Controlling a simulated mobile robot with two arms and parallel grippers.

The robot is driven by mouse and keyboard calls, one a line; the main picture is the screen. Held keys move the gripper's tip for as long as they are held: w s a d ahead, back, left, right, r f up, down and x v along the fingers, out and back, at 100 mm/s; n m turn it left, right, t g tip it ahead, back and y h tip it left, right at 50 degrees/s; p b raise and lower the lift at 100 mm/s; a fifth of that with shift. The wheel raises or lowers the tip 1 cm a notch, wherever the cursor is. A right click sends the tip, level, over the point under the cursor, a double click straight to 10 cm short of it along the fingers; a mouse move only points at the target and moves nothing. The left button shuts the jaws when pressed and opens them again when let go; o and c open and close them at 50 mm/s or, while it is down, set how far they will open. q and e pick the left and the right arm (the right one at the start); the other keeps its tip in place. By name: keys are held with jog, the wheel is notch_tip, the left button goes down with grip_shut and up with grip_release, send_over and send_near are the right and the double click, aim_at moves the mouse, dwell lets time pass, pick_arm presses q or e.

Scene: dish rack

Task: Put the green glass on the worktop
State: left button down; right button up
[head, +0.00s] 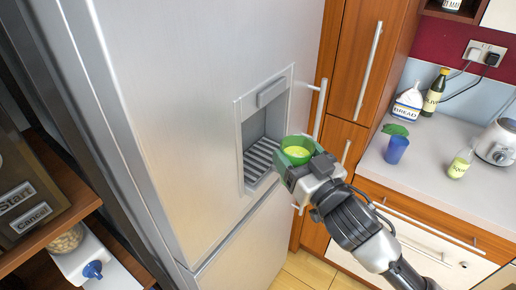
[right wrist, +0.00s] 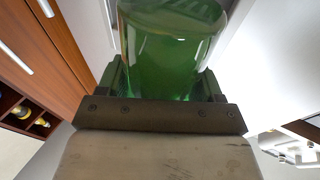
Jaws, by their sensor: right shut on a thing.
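The green glass (head: 297,148) is held in my right gripper (head: 301,166), in front of the fridge's dispenser recess. It looks upright, with its open rim up and something yellowish showing inside. In the right wrist view the green see-through glass (right wrist: 172,50) sits between the two fingers of my right gripper (right wrist: 163,85), which are shut on it. The worktop (head: 432,147) is at the right in the head view, apart from the glass. My left gripper is not in view.
The fridge (head: 190,110) fills the left. Bare worktop lies between the cup and small bottle.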

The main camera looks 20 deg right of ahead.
aim_at(298, 140)
jog(key=r, duration=0.2)
jog(key=r+y, duration=0.1)
jog(key=shift+w+d+r+n, duration=0.1)
jog(key=shift+w+r+n, duration=0.15)
jog(key=shift+w+n, duration=0.05)
jog(key=w+a+f+p, duration=0.1)
jog(key=w+f, duration=0.1)
jog(key=w, duration=0.1)
jog(key=w+a+f, duration=0.1)
jog(key=w, duration=0.3)
jog(key=w+a+f+p, duration=0.1)
jog(key=w+f, duration=0.1)
jog(key=w, duration=0.1)
jog(key=shift+w+f+p, duration=0.2)
jog(key=shift+f+p, duration=0.1)
jog(key=shift+p, duration=0.05)
jog(key=w+f, duration=0.1)
jog(key=w+p, duration=0.1)
jog(key=w, duration=0.1)
jog(key=shift+a+f, duration=0.35)
jog(key=shift+f, duration=0.05)
jog(key=shift+w+f, duration=0.1)
jog(key=shift+f, duration=0.05)
